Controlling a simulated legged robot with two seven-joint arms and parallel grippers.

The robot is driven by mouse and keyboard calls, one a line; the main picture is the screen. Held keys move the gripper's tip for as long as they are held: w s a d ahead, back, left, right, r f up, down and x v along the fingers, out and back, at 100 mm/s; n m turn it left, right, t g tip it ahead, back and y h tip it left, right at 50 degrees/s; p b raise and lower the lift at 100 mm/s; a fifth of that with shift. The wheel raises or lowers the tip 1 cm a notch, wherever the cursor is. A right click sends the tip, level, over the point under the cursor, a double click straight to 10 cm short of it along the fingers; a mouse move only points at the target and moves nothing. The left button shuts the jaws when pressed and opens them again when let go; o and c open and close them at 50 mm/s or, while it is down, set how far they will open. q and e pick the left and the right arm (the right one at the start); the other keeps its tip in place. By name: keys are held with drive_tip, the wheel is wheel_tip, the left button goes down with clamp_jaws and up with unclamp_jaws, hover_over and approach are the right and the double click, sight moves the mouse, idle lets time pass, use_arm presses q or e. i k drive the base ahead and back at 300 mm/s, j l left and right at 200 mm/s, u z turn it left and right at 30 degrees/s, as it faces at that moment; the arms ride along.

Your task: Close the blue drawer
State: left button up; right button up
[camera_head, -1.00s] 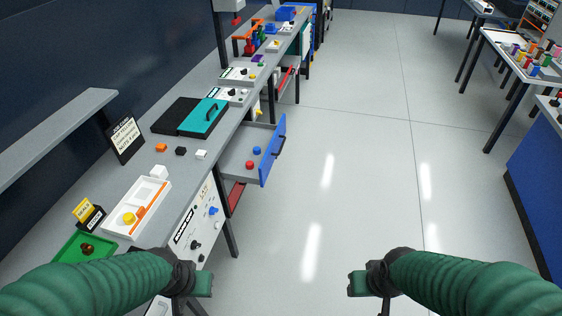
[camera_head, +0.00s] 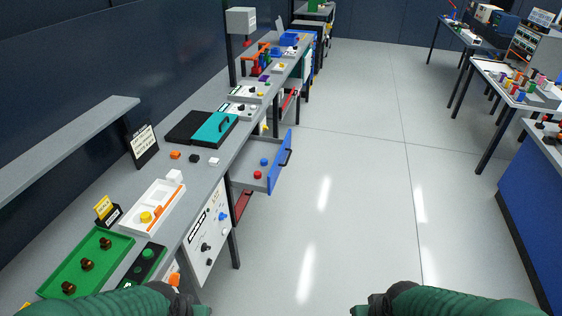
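The blue drawer (camera_head: 280,162) is pulled out from under the long grey bench on the left, its blue front facing right with a dark handle (camera_head: 286,157). A red piece and a blue piece lie inside its grey tray. My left gripper (camera_head: 200,309) is at the bottom edge, mostly cut off, nearer to me than the drawer and well apart from it. My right gripper (camera_head: 360,310) is at the bottom, right of centre, also cut off and apart from the drawer. Neither gripper's fingers show clearly enough to tell their opening.
The bench (camera_head: 205,180) carries a teal case (camera_head: 213,128), a white tray (camera_head: 158,207) and a green tray (camera_head: 88,263). A red drawer (camera_head: 242,204) sits below the blue one. A blue-sided bench (camera_head: 530,210) stands at right. The floor between is clear.

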sight(241, 171)
drive_tip(key=i+l, duration=0.1)
drive_tip(key=i, duration=0.5)
drive_tip(key=i+l, duration=0.1)
drive_tip(key=i, duration=0.5)
drive_tip(key=i+l+u, duration=0.1)
drive_tip(key=i, duration=0.5)
